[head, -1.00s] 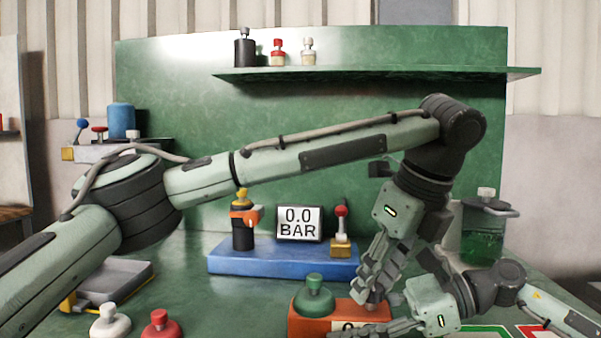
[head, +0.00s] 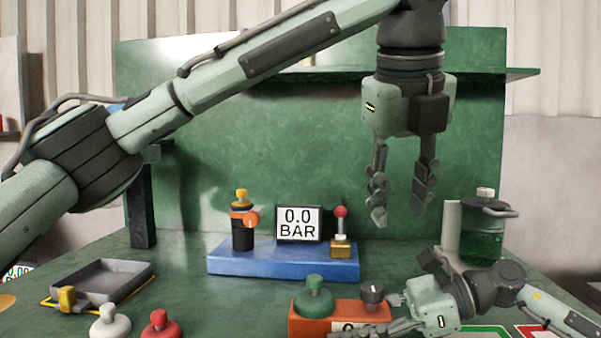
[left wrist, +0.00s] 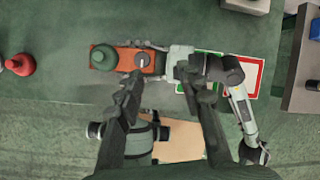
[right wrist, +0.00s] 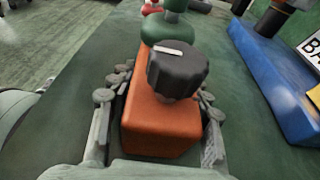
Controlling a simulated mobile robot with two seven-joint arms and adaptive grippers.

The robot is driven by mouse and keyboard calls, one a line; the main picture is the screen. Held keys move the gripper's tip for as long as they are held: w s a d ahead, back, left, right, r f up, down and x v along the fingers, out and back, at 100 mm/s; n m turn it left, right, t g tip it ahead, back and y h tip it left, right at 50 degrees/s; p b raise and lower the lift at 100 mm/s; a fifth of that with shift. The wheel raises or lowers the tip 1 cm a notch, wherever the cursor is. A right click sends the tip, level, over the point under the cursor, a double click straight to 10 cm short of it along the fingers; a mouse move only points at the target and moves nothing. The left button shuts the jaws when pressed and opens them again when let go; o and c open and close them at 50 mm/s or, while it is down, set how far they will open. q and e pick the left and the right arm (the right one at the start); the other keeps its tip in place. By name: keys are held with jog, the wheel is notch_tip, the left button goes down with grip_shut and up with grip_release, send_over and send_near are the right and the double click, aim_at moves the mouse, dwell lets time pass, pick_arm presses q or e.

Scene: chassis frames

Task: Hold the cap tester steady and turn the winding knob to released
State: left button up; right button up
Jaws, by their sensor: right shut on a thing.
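The cap tester (head: 305,322) is an orange box on the bench, with a green cap (head: 314,295) at one end and the black winding knob (head: 372,293) at the other. The knob's white pointer line shows in the right wrist view (right wrist: 168,50); I cannot read any released mark. My right gripper (head: 370,320) is shut on the cap tester, its fingers along both sides of the box at the knob end. My left gripper (head: 399,213) is open and empty, pointing down well above the knob. The tester's front label is partly hidden by the right fingers.
A blue base (head: 285,262) with a pressure display (head: 298,223) reading 0.0 BAR stands behind the tester. White (head: 110,322) and red (head: 160,326) caps and a grey tray (head: 105,282) are at left. A green-liquid container (head: 482,235) stands at right.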

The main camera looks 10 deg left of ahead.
pick_arm(q)
jog(key=w+a+r+n+t+h, duration=0.3)
jog(key=w+r+n+h, duration=0.3)
jog(key=w+r, duration=0.3)
pick_arm(e)
jog(key=shift+f, duration=0.1)
pick_arm(q)
jog(key=w+a+r+n+t, duration=0.2)
jog(key=w+a+n, duration=0.1)
jog(key=w+a, duration=0.2)
jog(key=w+a+r+n+t+h, duration=0.1)
jog(key=w+a+r+n+t, duration=0.1)
jog(key=a, duration=0.4)
jog(key=w+n, duration=0.1)
jog(key=w, duration=0.1)
jog(key=shift+w+a+n+t, duration=0.3)
jog(key=shift+w+a+t, duration=0.1)
pick_arm(e)
jog(key=o, duration=0.9)
jog(key=shift+o, duration=0.2)
